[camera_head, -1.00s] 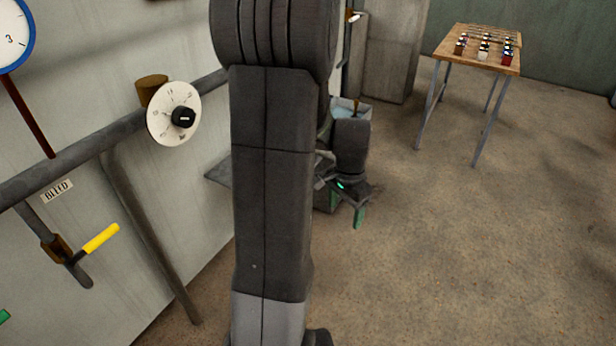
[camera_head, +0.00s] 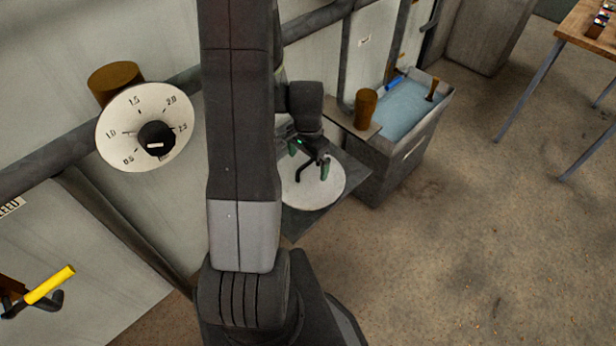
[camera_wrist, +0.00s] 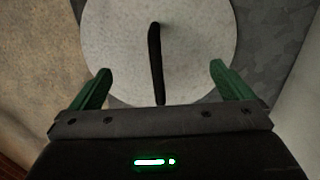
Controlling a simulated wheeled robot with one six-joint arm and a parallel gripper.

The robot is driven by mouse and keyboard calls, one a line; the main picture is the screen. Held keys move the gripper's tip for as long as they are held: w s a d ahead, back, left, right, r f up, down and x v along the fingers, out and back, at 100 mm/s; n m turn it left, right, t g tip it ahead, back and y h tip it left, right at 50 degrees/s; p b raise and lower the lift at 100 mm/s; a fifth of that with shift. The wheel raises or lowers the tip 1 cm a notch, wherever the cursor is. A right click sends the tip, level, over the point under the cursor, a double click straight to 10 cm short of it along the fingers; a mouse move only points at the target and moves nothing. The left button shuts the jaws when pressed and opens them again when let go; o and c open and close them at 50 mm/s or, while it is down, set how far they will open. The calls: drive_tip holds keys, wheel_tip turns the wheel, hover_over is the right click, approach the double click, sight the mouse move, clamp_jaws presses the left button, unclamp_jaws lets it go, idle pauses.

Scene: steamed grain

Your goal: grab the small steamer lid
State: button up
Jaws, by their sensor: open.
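The small steamer lid (camera_head: 318,198) is a pale round disc with a dark bar handle, lying on a grey shelf (camera_head: 298,226) beside the wall. In the wrist view the lid (camera_wrist: 195,50) fills the upper middle, and its black handle (camera_wrist: 155,60) runs up from between the fingers. My gripper (camera_head: 309,170) is over the lid with its green fingers apart. In the wrist view my gripper (camera_wrist: 160,85) is open, with a finger on each side of the handle's line and nothing gripped. I cannot tell the exact height of the fingertips above the lid.
A grey tub of water (camera_head: 405,112) stands right of the shelf, with a brown cylinder (camera_head: 367,108) on its near ledge. A white dial (camera_head: 146,130) and a yellow-handled lever (camera_head: 50,285) are on the left wall. A wooden table (camera_head: 585,28) stands far right. The floor between is clear.

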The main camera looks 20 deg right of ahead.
sight(308, 172)
drive_tip(key=shift+s+f, duration=0.1)
drive_tip(key=shift+f, duration=1.4)
